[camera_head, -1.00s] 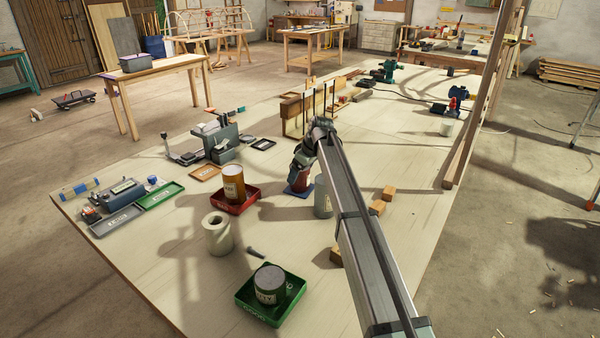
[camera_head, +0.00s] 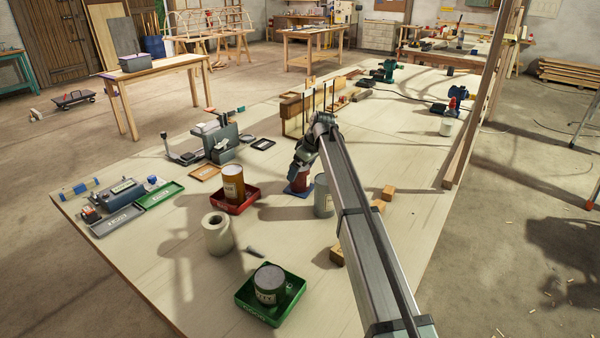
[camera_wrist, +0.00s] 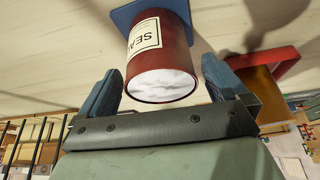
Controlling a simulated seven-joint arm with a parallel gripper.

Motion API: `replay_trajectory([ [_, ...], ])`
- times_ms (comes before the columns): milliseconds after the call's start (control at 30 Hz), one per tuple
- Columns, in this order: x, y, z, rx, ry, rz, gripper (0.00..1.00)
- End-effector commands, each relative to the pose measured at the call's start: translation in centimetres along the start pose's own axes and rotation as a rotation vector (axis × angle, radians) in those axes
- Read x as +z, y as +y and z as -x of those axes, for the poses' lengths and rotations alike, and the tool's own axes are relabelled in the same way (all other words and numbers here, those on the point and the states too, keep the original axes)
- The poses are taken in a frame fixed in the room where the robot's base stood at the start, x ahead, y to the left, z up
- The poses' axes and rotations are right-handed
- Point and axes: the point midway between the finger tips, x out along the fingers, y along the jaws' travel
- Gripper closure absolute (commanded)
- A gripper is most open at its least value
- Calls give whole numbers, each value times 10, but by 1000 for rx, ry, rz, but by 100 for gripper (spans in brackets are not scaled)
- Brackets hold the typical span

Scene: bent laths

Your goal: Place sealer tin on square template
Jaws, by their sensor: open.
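The sealer tin (camera_wrist: 160,60) is dark red with a pale label reading "SEA" and a light, shiny top in the wrist view. It appears to stand upright on a flat blue square piece, which I take as the square template (camera_wrist: 124,16). In the head view the tin (camera_head: 303,181) and the blue piece (camera_head: 291,192) show partly behind my arm. My gripper (camera_wrist: 160,88) is open, with one blue finger on each side of the tin's top end. Gaps show between fingers and tin. In the head view my gripper (camera_head: 298,172) is just above and beside the tin.
A grey tin (camera_head: 323,196) stands close right of the sealer tin. A red tray (camera_head: 240,208) with an orange tin is to the left. A wooden rack (camera_head: 296,112) stands behind.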

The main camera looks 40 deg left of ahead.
Motion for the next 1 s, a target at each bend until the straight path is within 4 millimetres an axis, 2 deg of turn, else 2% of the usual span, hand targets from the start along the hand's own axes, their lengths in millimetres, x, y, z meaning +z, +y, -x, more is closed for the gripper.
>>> replay_trajectory([
  [300, 0, 0, 60, 1, 1, 0, 0],
  [500, 0, 0, 89, 0, 1, 0, 0],
  [700, 0, 0, 102, -1, 0, 0, 0],
  [1000, 0, 0, 104, -1, 0, 0, 0],
])
